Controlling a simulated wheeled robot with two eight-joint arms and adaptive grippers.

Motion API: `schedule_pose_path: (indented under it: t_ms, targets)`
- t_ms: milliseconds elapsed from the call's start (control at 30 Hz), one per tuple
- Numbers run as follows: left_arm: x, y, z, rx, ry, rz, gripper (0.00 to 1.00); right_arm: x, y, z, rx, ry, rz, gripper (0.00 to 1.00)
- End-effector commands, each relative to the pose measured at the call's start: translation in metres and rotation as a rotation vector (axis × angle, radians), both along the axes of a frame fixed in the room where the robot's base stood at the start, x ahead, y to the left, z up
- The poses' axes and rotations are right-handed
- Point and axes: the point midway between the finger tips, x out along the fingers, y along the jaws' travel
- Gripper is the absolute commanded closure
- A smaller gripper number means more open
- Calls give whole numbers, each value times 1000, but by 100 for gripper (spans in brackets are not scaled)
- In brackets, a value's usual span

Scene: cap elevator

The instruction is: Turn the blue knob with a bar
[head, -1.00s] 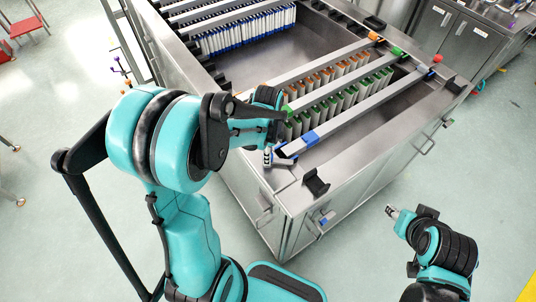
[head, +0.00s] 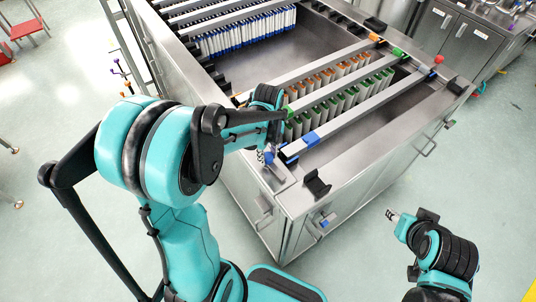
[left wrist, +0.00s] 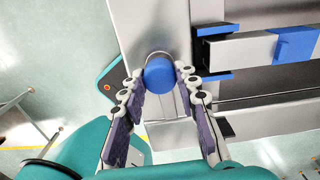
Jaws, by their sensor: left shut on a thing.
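The blue knob (left wrist: 159,75) is in the left wrist view, at the metal edge of the tank, beside the blue-marked bar (left wrist: 248,50). My left gripper (left wrist: 160,70) is shut on the knob, one finger on each side of it. In the head view my left gripper (head: 267,156) is at the near left corner of the tank, where the arm partly hides it. The blue-marked bar (head: 368,105) crosses the tank there. My right gripper (head: 391,213) is away from the tank, over the floor at right; its fingers are too small to read.
The metal tank (head: 345,185) holds orange- and green-marked rows (head: 340,106) under other bars. A black bracket (head: 317,184) stands on its near rim. A steel cabinet (head: 450,45) is at the back right. The floor around my right arm is clear.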

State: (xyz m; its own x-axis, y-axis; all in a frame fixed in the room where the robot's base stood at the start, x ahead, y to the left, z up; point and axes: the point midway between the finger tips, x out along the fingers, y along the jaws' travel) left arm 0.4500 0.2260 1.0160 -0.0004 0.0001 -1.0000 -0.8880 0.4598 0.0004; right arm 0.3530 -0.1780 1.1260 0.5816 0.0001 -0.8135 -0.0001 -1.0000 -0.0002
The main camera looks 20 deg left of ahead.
Motion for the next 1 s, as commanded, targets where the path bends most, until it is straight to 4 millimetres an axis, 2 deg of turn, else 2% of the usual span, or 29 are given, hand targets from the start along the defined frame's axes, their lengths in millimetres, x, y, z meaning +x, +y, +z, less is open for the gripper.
schedule_pose_path:
  t_ms: [300,700,733,767,800,1000]
  targets:
    - [1,1,0,1,-2,-66,100,0,0,-1,0,0,0,60]
    - [1,0,1,1,-2,-71,100,0,0,-1,0,0,0,60]
    - [1,0,1,1,-2,-71,62,0,0,-1,0,0,0,60]
    - [1,0,0,1,-2,-71,54,0,0,-1,0,0,0,60]
    - [1,0,0,1,-2,-71,48,0,0,-1,0,0,0,60]
    - [0,0,0,0,-1,-70,48,0,0,-1,0,0,0,60]
